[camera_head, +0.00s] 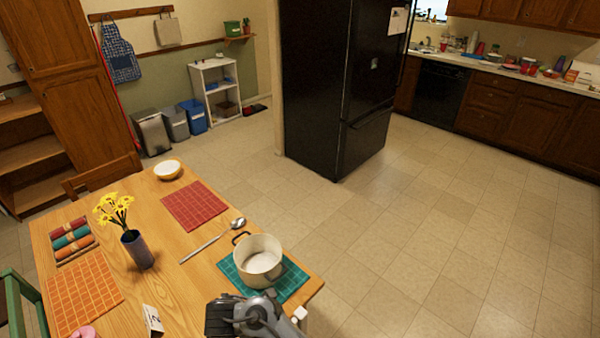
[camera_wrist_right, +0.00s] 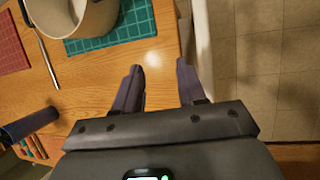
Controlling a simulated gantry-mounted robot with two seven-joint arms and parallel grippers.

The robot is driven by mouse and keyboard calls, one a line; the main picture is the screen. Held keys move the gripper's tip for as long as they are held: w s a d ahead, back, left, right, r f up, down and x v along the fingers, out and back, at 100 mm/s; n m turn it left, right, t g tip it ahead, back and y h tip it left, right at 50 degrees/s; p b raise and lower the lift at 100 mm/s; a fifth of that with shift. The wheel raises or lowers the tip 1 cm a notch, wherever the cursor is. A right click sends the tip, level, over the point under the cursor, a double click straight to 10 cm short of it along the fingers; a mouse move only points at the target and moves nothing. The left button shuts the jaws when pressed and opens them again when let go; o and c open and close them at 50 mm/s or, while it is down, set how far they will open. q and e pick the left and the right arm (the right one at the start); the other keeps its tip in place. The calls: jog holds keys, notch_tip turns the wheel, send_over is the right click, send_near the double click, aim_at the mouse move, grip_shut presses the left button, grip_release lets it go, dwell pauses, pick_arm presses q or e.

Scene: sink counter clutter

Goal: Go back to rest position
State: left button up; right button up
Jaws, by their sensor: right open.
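My right gripper (camera_wrist_right: 159,72) is open and empty in the right wrist view, its two dark fingers apart over the wooden table's edge. In the head view the right wrist and gripper (camera_head: 252,314) show at the bottom, at the table's near right corner, just below the pot; its fingertips are hard to make out there. My left gripper is not in view.
On the wooden table (camera_head: 185,285), a white pot (camera_head: 258,260) stands on a teal mat (camera_head: 292,278), with a ladle (camera_head: 212,240) beside it. A flower vase (camera_head: 137,250) stands left. Open floor lies right of the table, before the black fridge (camera_head: 325,80).

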jog(key=s+f+m, duration=0.1)
jog(key=s+d+f+m+g+y, duration=0.1)
jog(key=s+m, duration=0.1)
jog(key=s+d+f+m+y, duration=0.1)
jog(key=s+m, duration=0.1)
jog(key=shift+d, duration=0.1)
jog(key=s+d+r+m, duration=0.2)
jog(key=s+d+m, duration=0.85)
jog(key=d, duration=0.55)
jog(key=s+d+r+m, duration=0.1)
jog(key=s+d+m, duration=0.95)
jog(key=d, duration=0.55)
notch_tip(320, 180, up, 17)
jog(key=n+p, duration=0.1)
jog(key=p, duration=1.6)
jog(key=shift+a, duration=0.15)
